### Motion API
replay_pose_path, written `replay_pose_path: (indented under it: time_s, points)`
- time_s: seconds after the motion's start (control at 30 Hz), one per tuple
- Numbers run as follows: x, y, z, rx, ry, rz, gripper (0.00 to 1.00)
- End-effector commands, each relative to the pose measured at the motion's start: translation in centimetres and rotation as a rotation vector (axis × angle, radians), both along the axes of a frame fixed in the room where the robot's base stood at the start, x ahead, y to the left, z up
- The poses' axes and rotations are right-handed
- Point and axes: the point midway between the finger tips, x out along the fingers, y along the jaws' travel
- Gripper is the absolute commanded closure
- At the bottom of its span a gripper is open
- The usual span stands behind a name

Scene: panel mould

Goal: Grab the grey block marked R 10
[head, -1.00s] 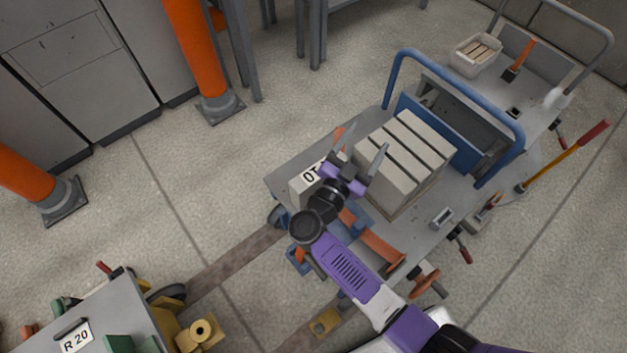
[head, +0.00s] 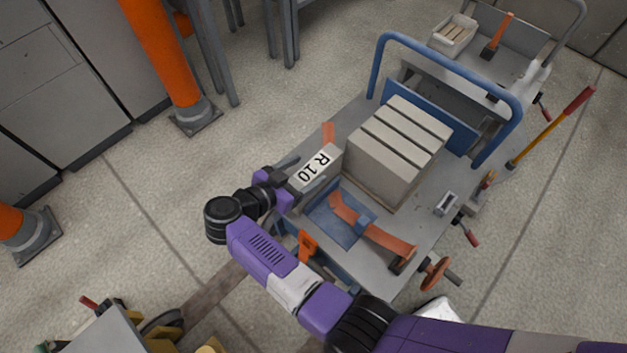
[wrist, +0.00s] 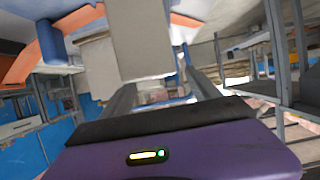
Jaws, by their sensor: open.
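The grey block marked R 10 (head: 322,160) stands on the grey cart, its white label facing up in the head view. My gripper (head: 306,175) is open at the block's near-left end, its two fingers pointing toward the block, one towards each side. In the wrist view my gripper's fingers (wrist: 162,88) are spread apart. A pale grey block face (wrist: 142,38), apparently the R 10 block, is just ahead between them. I cannot tell whether the fingers touch it.
A stack of pale grey blocks (head: 385,160) stands close to the right. A blue plate with an orange-handled tool (head: 377,233) lies nearer to me on the cart (head: 417,217). The cart's blue handle rail (head: 447,53) rises at the back.

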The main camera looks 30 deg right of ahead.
Motion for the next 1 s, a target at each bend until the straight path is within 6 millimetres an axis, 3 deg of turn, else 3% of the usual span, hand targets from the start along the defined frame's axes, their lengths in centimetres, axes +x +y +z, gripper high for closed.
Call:
replay_pose_path:
  time_s: [0.2, 0.47, 0.8, 0.83, 1.0]
  points:
    - [0.6, -2.8, -1.7, 0.000, -0.001, -0.003, 0.29]
    - [0.8, -3.1, -1.6, 0.000, -0.001, 0.001, 0.29]
    - [0.8, -3.1, -1.6, 0.000, -0.001, 0.001, 0.96]
    - [0.8, -3.1, -1.6, 0.000, -0.001, 0.001, 1.00]
    - [0.8, -3.0, -1.4, -0.001, -0.004, 0.001, 1.00]
